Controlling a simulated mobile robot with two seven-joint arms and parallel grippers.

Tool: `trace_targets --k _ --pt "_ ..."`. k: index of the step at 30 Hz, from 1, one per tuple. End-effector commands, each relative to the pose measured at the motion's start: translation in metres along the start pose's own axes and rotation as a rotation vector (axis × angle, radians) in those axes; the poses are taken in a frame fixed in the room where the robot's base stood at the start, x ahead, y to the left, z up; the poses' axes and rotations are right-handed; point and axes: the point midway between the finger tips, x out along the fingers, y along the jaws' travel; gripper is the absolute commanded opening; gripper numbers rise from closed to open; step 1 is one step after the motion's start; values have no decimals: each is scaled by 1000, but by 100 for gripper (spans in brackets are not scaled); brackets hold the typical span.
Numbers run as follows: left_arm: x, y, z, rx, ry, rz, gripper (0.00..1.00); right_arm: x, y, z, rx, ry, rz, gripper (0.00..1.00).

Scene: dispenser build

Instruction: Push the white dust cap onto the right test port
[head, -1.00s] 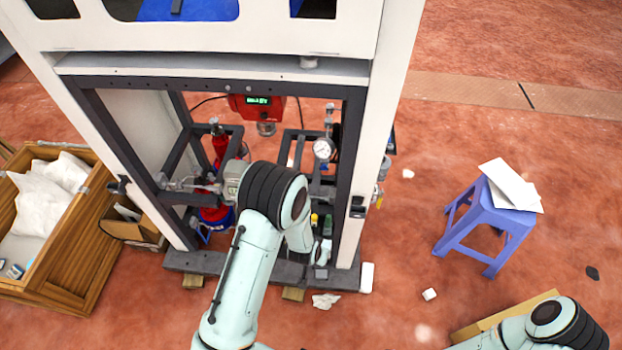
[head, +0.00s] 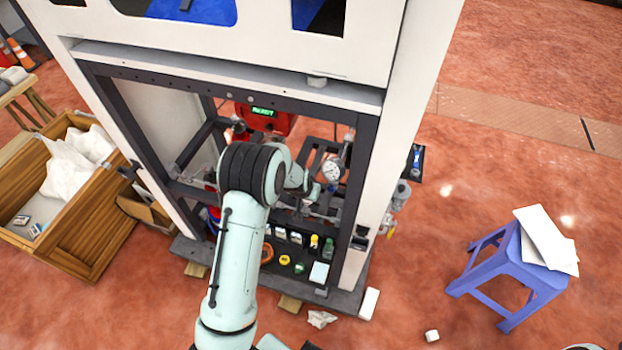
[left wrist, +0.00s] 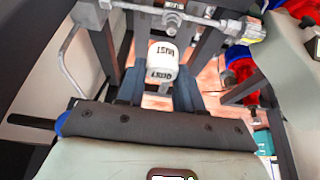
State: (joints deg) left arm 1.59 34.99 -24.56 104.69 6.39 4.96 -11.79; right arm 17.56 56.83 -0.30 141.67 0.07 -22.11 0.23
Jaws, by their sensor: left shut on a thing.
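The white dust cap (left wrist: 162,58) shows in the left wrist view, with dark lettering on its side. My left gripper (left wrist: 159,84) is shut on it, with a dark finger on either side. In the head view my left arm reaches into the frame of the cabinet, and its wrist (head: 300,180) is left of a round gauge (head: 332,170). The fingertips and cap are hidden or too small there. A metal pipe with a fitting (left wrist: 172,20) lies beyond the cap in the wrist view. I cannot tell which part is the right test port. My right gripper is out of view.
A red unit with a green display (head: 264,113) hangs in the cabinet frame. A dark lower shelf (head: 302,283) holds several small items. Dark posts (head: 357,190) bound the opening. A wooden crate (head: 70,228) stands left, a blue stool (head: 510,270) right.

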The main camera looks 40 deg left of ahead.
Motion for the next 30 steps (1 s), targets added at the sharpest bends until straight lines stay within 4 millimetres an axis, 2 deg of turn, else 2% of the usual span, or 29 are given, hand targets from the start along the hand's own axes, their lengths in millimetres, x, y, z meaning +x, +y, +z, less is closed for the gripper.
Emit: trace_targets --k 5,22,30 --pt "-1 -11 -5 -13 -1 -8 9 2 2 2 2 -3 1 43" --pt "34 -11 12 -11 -1 -8 9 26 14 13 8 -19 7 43" --pt "38 -11 12 -12 1 -7 9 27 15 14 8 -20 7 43"
